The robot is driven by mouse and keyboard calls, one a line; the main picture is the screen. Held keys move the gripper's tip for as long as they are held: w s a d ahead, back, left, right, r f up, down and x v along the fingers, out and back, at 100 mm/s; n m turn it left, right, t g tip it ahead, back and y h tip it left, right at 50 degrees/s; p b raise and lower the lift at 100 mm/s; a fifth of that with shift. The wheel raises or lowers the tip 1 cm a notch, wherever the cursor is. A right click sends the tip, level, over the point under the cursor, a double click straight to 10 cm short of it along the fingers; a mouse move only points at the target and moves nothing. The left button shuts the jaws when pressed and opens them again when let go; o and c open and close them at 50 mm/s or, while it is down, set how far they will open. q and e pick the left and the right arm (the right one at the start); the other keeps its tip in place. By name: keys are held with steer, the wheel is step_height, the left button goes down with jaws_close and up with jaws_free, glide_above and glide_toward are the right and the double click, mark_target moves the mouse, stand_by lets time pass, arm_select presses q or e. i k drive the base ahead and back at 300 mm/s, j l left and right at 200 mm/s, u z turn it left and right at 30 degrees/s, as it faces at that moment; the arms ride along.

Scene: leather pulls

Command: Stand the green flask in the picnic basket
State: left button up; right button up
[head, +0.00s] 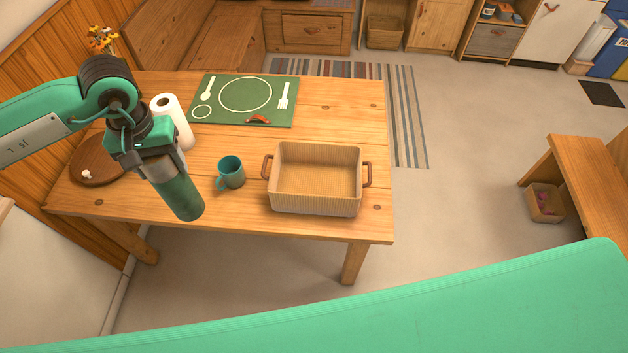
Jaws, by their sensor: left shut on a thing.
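The green flask (179,194) is a dark green cylinder. My left gripper (150,163) is shut on its upper end and holds it tilted, its lower end toward the right and the viewer. The flask appears over the front left part of the table; its height above the wood is hard to tell. The picnic basket (313,204) is a beige ribbed rectangular box with brown side handles, standing empty and open on the table to the right of the flask. My right gripper is not in view.
A teal mug (231,173) stands between flask and basket. On the wooden table (335,110) are a paper roll (173,120), a round brown board (95,168) and a green placemat (262,95) with a small orange-brown item. Bare wood lies right of the basket.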

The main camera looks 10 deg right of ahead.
mark_target(290, 186)
steer(key=i+j+z, duration=0.15)
steer(key=j+z, duration=0.15)
steer(key=z, duration=0.15)
steer(key=i+j+z, duration=0.1)
steer(key=j+z, duration=0.25)
steer(key=z, duration=0.15)
steer(key=j+z, duration=0.45)
steer(key=i+l, duration=0.05)
steer(key=l, duration=0.05)
